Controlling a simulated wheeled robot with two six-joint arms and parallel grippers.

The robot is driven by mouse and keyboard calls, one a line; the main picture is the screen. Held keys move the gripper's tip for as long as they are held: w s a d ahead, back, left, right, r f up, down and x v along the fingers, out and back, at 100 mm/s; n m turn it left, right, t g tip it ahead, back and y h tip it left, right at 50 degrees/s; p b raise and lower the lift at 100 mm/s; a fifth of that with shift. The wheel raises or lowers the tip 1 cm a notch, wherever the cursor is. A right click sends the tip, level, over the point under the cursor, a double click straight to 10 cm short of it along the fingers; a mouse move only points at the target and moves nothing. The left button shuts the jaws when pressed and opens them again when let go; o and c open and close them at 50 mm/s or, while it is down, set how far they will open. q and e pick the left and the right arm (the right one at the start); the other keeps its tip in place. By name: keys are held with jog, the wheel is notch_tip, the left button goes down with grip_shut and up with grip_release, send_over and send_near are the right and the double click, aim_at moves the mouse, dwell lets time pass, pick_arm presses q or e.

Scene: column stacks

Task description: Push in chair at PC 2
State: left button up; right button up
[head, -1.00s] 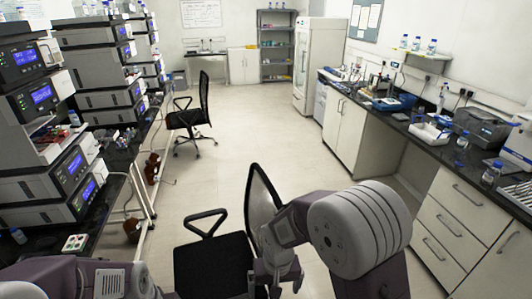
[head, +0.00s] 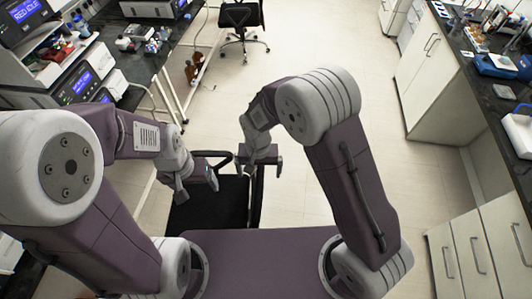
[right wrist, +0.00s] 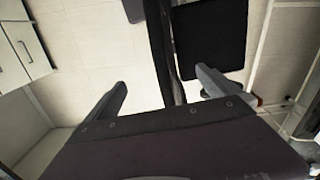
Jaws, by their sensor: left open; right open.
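A black office chair (head: 205,212) stands just in front of me, beside the left bench. Its backrest (head: 257,205) shows almost edge-on at the right of the seat. My right gripper (head: 260,166) is open above the backrest's top. In the right wrist view, its two fingers (right wrist: 162,92) stand on either side of the backrest (right wrist: 160,45), with the seat (right wrist: 210,35) beyond. I cannot tell whether they touch it. My left gripper (head: 197,187) is open over the seat, near the armrest (head: 218,155). The chair's base is mostly hidden. No PC 2 label is readable.
A second black chair (head: 240,14) stands farther back. The left bench (head: 135,62) holds instruments, with brown bottles (head: 192,70) on the floor by its legs. White drawers (head: 480,245) and a counter line the right. The middle floor (head: 300,60) is clear.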

aim_at(259, 188)
jog(key=shift+s+a+f+b, duration=0.2)
jog(key=shift+s+f+b, duration=0.3)
jog(key=shift+b, duration=0.1)
jog(key=shift+s+a+f+b, duration=0.2)
jog(key=shift+s+f+b, duration=0.3)
jog(key=shift+b, duration=0.05)
jog(key=f+b, duration=0.2)
jog(key=f, duration=0.1)
jog(key=f+b, duration=0.3)
jog(key=f, duration=0.1)
jog(key=w+f+b, duration=0.1)
jog(key=f+b, duration=0.2)
jog(key=shift+d+f, duration=0.25)
jog(key=shift+a+f, duration=0.1)
jog(key=shift+f, duration=0.2)
jog(key=shift+s+r, duration=0.15)
jog(key=shift+s, duration=0.1)
jog(key=shift+w, duration=0.15)
jog(key=c, duration=1.1)
jog(key=shift+a, duration=0.1)
jog(key=c, duration=1)
pick_arm(q)
notch_tip(259, 188, down, 10)
jog(key=s, duration=0.1)
jog(key=shift+s+a, duration=0.25)
jog(key=shift+a, duration=0.1)
pick_arm(e)
grip_shut()
